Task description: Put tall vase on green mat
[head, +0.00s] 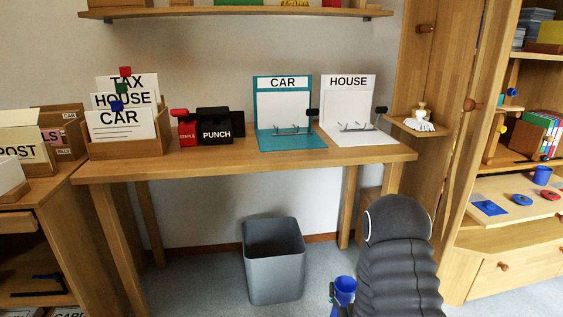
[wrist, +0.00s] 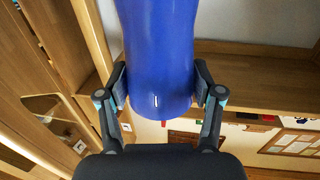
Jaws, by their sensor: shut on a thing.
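The tall blue vase (wrist: 158,45) fills the upper middle of the wrist view. My gripper (wrist: 160,92) is shut on it, with one finger against each side. In the head view the blue vase (head: 344,288) shows low in the picture, just left of my dark arm, well below the desk top and in front of the desk. My arm and the picture edge hide part of it and most of the gripper there. I cannot make out a green mat in either view.
A wooden desk (head: 230,158) carries card boxes, a punch and two stands. A grey bin (head: 274,262) stands on the floor beneath it. At right, an open cabinet shelf (head: 515,190) holds a blue cup (head: 541,176) and small blue and red items.

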